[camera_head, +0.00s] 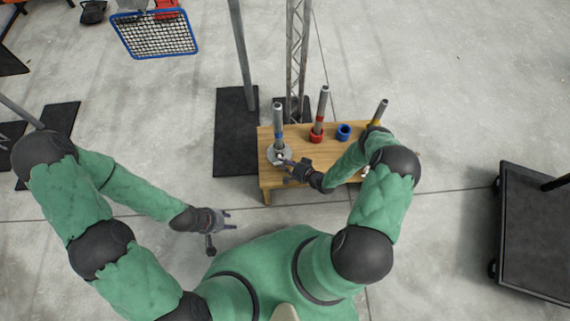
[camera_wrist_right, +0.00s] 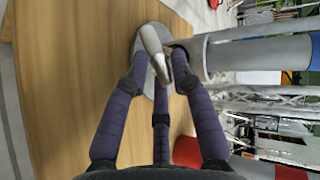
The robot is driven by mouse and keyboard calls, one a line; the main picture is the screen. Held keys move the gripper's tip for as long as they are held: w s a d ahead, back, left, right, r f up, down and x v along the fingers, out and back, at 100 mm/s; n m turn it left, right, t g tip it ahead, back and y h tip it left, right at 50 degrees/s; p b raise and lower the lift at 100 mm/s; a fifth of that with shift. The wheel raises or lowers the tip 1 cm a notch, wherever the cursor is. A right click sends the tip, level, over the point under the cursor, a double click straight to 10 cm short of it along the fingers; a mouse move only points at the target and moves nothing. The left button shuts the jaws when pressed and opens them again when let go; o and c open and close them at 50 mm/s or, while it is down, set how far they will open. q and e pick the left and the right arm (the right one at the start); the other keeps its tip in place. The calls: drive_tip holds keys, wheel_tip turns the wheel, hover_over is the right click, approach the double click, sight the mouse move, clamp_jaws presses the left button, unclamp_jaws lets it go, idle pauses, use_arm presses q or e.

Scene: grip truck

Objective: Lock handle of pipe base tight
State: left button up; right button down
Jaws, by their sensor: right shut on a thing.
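The pipe base (camera_head: 279,155) is a grey round base at the left end of the wooden table, with an upright grey pipe (camera_head: 277,114) with a blue band standing in it. Its light metal handle (camera_wrist_right: 152,42) shows in the right wrist view, angled between the fingers. My right gripper (camera_head: 284,162) is at the front of this base, and in the right wrist view its purple fingers (camera_wrist_right: 158,70) are closed around the handle. The fingertips partly hide the base. My left gripper (camera_head: 228,220) is open and empty, off the table at the lower left.
The wooden table (camera_head: 264,181) also carries a pipe with a red ring (camera_head: 317,132), a blue ring (camera_head: 343,132) and a pipe with a yellow band (camera_head: 379,112), partly behind my right arm. A black cart (camera_head: 540,230) stands at the right.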

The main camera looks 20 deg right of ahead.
drive_tip(key=shift+w+d+m+t+y, duration=0.35)
drive_tip(key=shift+w+m+t+y, duration=0.1)
drive_tip(key=shift+t+y, duration=0.15)
drive_tip(key=shift+w+d, duration=0.1)
drive_tip(key=c, duration=1.2)
unclamp_jaws()
drive_tip(key=shift+o, duration=0.2)
drive_tip(key=shift+s+a+f, duration=0.15)
drive_tip(key=shift+s+a, duration=0.1)
drive_tip(key=shift+s, duration=0.1)
drive_tip(key=v, duration=1.2)
drive_tip(key=shift+d+f, duration=0.1)
drive_tip(key=shift+f, duration=0.05)
